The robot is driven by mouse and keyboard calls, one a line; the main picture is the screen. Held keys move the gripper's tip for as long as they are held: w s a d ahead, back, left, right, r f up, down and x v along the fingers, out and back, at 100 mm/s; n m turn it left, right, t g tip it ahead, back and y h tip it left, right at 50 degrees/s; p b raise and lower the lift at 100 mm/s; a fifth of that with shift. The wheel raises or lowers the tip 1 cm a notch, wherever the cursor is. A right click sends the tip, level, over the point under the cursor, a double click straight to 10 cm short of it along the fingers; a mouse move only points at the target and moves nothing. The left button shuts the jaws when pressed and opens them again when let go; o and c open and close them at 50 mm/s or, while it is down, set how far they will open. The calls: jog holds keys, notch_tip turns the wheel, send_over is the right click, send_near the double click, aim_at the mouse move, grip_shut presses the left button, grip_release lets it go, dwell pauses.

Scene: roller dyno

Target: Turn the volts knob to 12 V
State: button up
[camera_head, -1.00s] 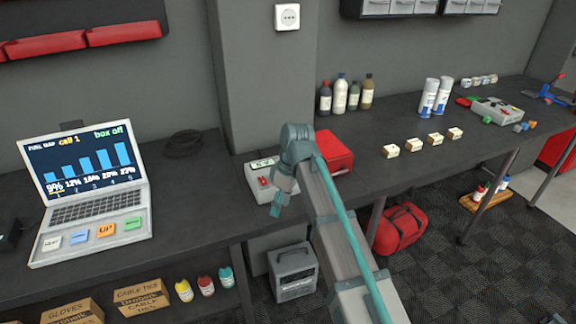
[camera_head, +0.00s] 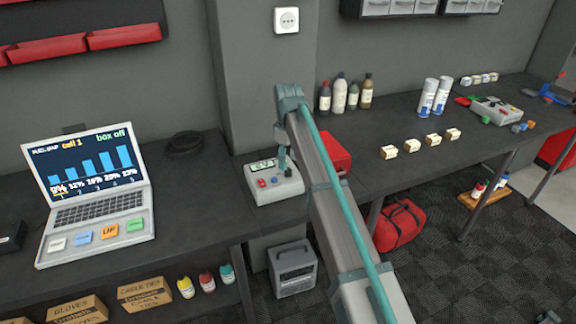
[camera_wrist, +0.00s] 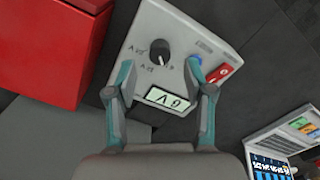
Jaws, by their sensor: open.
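The grey control box (camera_head: 272,192) stands on the bench, with a lit display (camera_head: 262,165) on its top. In the wrist view the black volts knob (camera_wrist: 159,48) sits on the box face (camera_wrist: 200,28) with small voltage labels around it. The display (camera_wrist: 168,101) shows upside down there and seems to read 6 V. My gripper (camera_wrist: 158,66) is open and empty above the box, one finger on each side in the picture, short of the knob. In the head view my gripper (camera_head: 282,160) comes down over the box's right part, close to the knob (camera_head: 288,172).
A red switch (camera_wrist: 222,72) and a blue button (camera_wrist: 195,65) sit near the right finger. A red case (camera_head: 332,152) stands close to the right of the box. A laptop (camera_head: 90,190) is open at the left. The bench between laptop and box is clear.

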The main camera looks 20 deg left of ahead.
aim_at(288, 170)
jog(key=shift+f+p, duration=0.4)
jog(key=shift+f, duration=1.6)
grip_shut()
